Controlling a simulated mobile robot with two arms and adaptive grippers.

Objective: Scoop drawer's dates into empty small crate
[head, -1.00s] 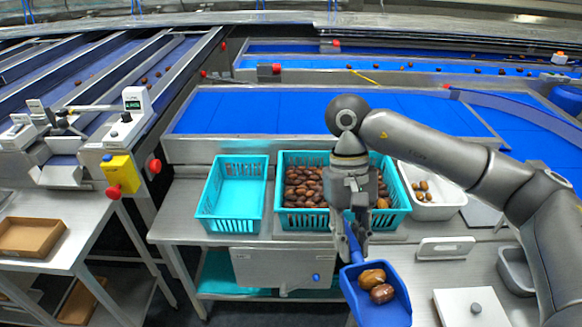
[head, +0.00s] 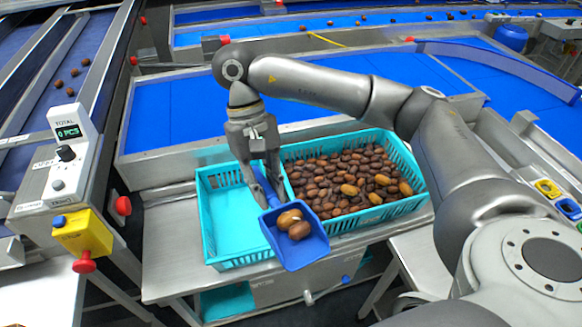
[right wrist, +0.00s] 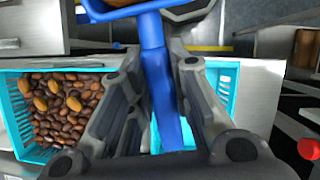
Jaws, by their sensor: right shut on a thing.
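My right gripper (head: 262,190) is shut on the handle of a blue scoop (head: 300,254). The handle also shows between the fingers in the right wrist view (right wrist: 160,80). The scoop carries a few brown dates (head: 290,220) and is over the front right part of the small turquoise crate (head: 205,212), whose visible floor is bare. The larger turquoise crate (head: 385,212) beside it, on the right, is full of dark dates with some lighter ones; it shows at left in the right wrist view (right wrist: 20,125). The drawer is not clearly seen. My left gripper is not in view.
Both crates stand on a steel table (head: 170,250). A counter reading 0 PCS (head: 70,135) and a yellow box with a red button (head: 83,233) stand at left. A blue conveyor (head: 180,118) runs behind the crates.

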